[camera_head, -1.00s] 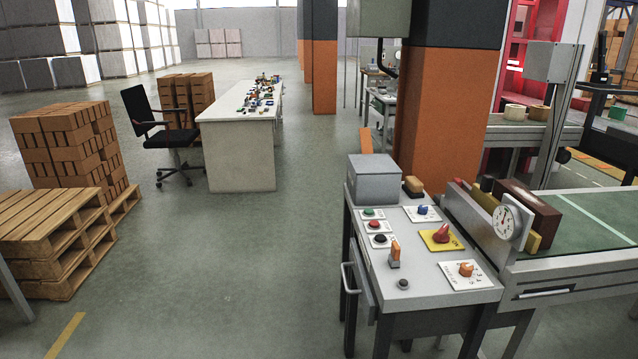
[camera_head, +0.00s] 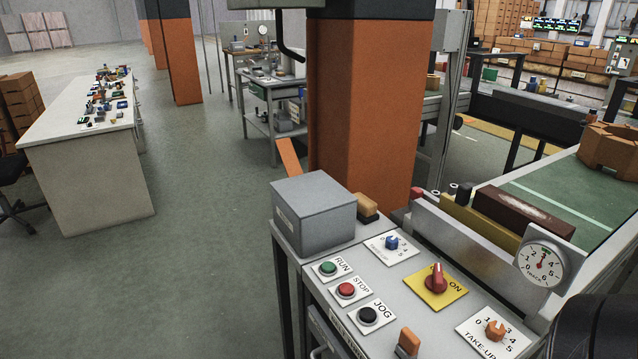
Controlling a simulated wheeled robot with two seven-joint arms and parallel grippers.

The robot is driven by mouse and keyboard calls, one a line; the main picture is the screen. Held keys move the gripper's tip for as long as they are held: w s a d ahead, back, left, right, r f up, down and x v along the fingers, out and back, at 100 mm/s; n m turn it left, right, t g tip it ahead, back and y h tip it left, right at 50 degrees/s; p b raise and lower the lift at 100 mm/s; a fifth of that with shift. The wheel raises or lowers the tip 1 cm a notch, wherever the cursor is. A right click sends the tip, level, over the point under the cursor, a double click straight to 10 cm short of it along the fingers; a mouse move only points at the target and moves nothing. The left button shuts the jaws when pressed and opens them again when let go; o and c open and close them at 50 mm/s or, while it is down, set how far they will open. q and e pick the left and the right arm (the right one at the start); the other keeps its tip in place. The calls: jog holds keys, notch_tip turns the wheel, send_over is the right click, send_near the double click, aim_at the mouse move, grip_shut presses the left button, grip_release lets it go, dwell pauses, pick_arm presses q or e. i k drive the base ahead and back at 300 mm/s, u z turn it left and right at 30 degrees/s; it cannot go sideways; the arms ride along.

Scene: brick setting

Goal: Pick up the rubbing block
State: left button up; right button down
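A small block with a tan wooden top and a dark underside (camera_head: 367,207) lies on the control table, just behind the right side of the grey box. It looks like the rubbing block; its lower left part is hidden by the box. Nothing holds it. A dark rounded shape shows at the bottom right corner, perhaps part of my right arm, but no gripper fingers show. My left gripper is not in view.
The grey box (camera_head: 315,212) stands in front of the block. The control table (camera_head: 385,285) carries buttons and knobs. A conveyor (camera_head: 575,185) with a dial gauge (camera_head: 541,264) and a dark red bar (camera_head: 521,212) is to the right. An orange pillar (camera_head: 362,120) rises behind.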

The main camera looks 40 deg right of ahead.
aim_at(367, 213)
jog(key=i, duration=2.85)
jog(key=z, duration=4.05)
